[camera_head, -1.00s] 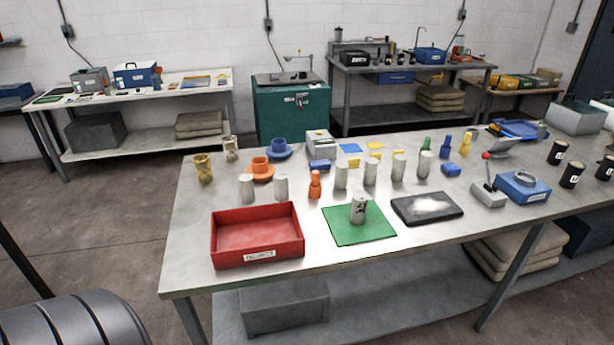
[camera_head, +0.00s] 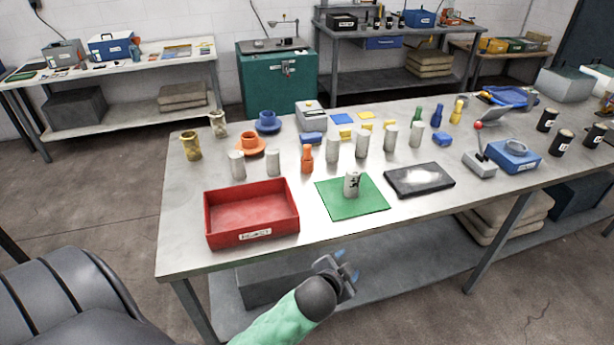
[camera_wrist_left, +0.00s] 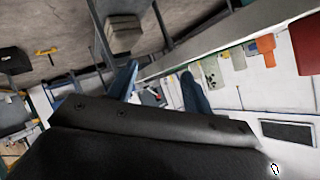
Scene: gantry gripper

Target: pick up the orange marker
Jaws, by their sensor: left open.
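The orange marker (camera_head: 307,158), a bottle-shaped piece with a narrower top, stands upright on the metal table (camera_head: 185,245), behind and just right of the red tray (camera_head: 250,230). My left gripper (camera_head: 347,266) is open and empty, low in front of the table's near edge, well short of the marker. Its two blue fingers, spread apart, also show in the left wrist view (camera_wrist_left: 158,88). An orange patch (camera_wrist_left: 266,43) shows in that view, but I cannot tell what it is. My right gripper is out of view.
Grey cylinders (camera_head: 273,163) stand left and right of the marker. An orange cup on a saucer (camera_head: 250,145) is behind it. A green mat (camera_head: 370,205) with a marked cylinder (camera_head: 352,184) lies in front right, beside a black pad (camera_head: 420,180).

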